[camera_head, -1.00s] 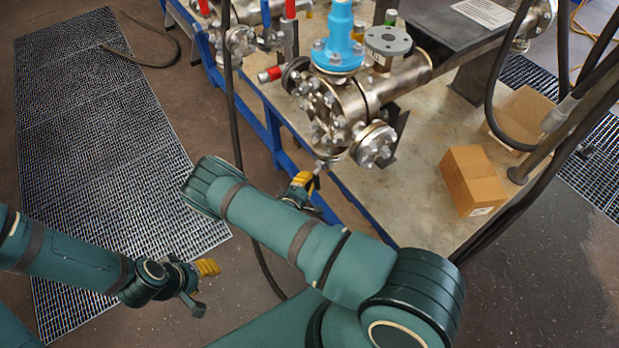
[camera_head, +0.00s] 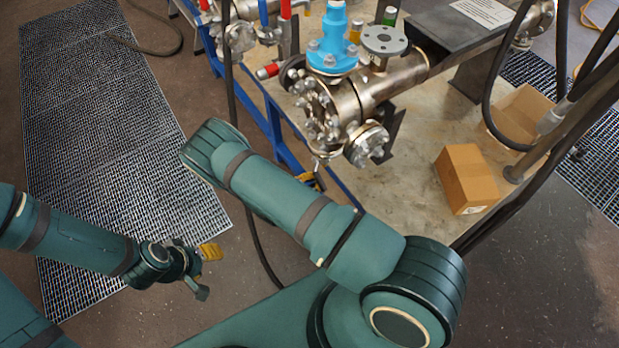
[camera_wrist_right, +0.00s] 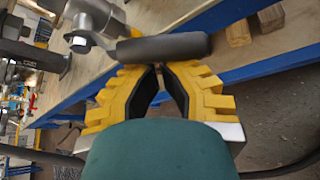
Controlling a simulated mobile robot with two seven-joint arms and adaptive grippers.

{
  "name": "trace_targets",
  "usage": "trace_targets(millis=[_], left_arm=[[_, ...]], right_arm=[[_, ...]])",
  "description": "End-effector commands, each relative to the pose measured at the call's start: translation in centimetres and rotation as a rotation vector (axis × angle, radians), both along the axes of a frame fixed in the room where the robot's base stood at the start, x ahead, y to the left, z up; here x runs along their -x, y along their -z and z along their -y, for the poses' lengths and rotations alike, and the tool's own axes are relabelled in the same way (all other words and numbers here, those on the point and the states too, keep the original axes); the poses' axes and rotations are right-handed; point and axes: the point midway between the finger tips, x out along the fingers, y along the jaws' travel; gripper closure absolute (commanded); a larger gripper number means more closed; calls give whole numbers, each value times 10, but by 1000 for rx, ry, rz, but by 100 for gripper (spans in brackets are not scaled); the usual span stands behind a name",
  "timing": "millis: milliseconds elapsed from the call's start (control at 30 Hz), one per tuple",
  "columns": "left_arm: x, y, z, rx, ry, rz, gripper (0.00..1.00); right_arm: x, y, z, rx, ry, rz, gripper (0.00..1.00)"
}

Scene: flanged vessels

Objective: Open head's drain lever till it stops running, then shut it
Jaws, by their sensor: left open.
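The vessel's flanged metal head (camera_head: 325,112) stands at the near end of the horizontal vessel on the bench. In the right wrist view the drain lever (camera_wrist_right: 165,47), a dark grey handle on a metal valve fitting (camera_wrist_right: 92,25), lies across the picture just beyond my right fingertips. My right gripper (camera_wrist_right: 158,68) has its yellow fingertips together, close below the handle; whether they touch it I cannot tell. In the head view my right gripper is mostly hidden behind my own arm, below the head. My left gripper (camera_head: 204,270) is open and empty over the floor. No running liquid is visible.
The bench has a blue frame (camera_head: 275,125). Cardboard boxes (camera_head: 467,180) stand on its right part. A dark hose (camera_head: 255,230) hangs in front of the bench. A floor grating (camera_head: 110,150) lies at the left, with open floor around my left gripper.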

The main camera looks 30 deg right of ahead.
Motion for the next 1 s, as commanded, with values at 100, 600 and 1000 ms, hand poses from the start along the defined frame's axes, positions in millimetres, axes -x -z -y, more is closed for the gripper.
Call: trace_targets(millis=[100, 600, 1000], left_arm=[[-1, -3, 0, 0, -2, 2, 49], [-3, -7, 0, -2, -4, 6, 49], [-3, -8, -1, -2, -5, 7, 49]], right_arm=[[6, -6, 1, 7, 4, -108, 100], [22, -25, 2, 29, 1, -340, 100], [25, -31, 3, 29, 1, -338, 100]])
